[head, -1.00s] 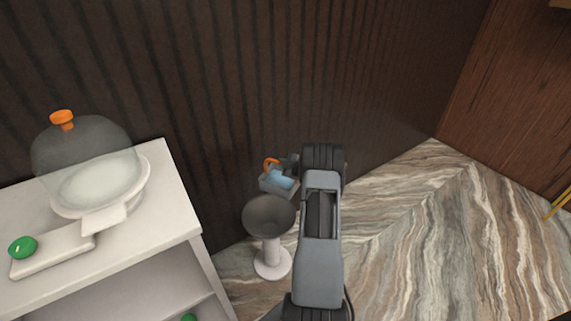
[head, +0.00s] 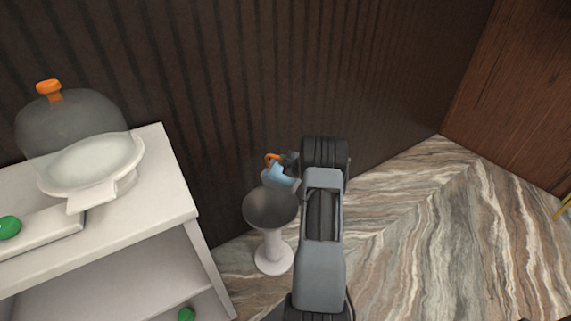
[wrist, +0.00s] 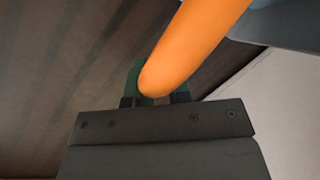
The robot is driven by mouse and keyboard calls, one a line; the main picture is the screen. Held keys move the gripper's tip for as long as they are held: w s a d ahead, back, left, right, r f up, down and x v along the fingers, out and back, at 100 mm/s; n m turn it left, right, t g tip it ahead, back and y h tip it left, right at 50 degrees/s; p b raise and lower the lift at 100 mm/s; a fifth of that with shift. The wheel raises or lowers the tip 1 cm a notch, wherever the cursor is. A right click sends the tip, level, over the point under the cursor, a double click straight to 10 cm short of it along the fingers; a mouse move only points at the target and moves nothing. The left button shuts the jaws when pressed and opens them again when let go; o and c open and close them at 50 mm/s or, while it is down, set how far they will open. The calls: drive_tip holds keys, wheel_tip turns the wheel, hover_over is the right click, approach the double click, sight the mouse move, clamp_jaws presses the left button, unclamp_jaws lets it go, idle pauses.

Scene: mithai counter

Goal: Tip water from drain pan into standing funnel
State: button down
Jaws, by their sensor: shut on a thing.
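The drain pan (head: 279,175) is small, with light blue water and an orange handle (head: 272,157). My gripper (head: 289,160) is shut on that handle, which crosses the wrist view (wrist: 195,42) between the green fingertips (wrist: 157,82). The pan is tilted and held just above the far rim of the funnel (head: 271,208). The funnel has a wide grey bowl on a white stem and round foot, upright on the floor. I cannot tell whether water is falling into it. Part of the pan shows at the wrist view's upper right (wrist: 295,22).
A white counter (head: 160,180) stands at left, with a clear dome (head: 65,125) with orange knob, a white dish (head: 90,165) and a green ball (head: 9,227). Another green item (head: 186,314) is on its lower shelf. A dark ribbed wall is behind. Marble floor (head: 430,240) is free at right.

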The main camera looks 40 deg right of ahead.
drive_tip(key=s+a+n+t+h+b, duration=0.1)
drive_tip(key=a+n+b, duration=0.4)
drive_tip(key=b, duration=1)
drive_tip(key=shift+s+a+f+n+t+h, duration=0.2)
drive_tip(key=shift+s+a+n+t+h, duration=0.15)
drive_tip(key=shift+s+t, duration=0.55)
drive_tip(key=n+b, duration=0.1)
drive_tip(key=b, duration=0.2)
drive_tip(key=a+t+b, duration=0.1)
drive_tip(key=b, duration=0.2)
drive_tip(key=shift+a+f+n, duration=0.25)
drive_tip(key=shift+n, duration=0.1)
drive_tip(key=shift+s+a+f+n+t+y, duration=0.35)
drive_tip(key=shift+a+n+t, duration=0.35)
drive_tip(key=shift+n, duration=0.6)
drive_tip(key=shift+s+a+f+n+t+y, duration=0.25)
drive_tip(key=shift+a+n+t+y, duration=0.2)
drive_tip(key=shift+a+n, duration=0.6)
drive_tip(key=shift+s+a+f+n+t+y, duration=0.2)
drive_tip(key=shift+s+a+n+t+y, duration=0.35)
drive_tip(key=shift+n, duration=1)
drive_tip(key=shift+w, duration=0.15)
drive_tip(key=shift+p, duration=0.3)
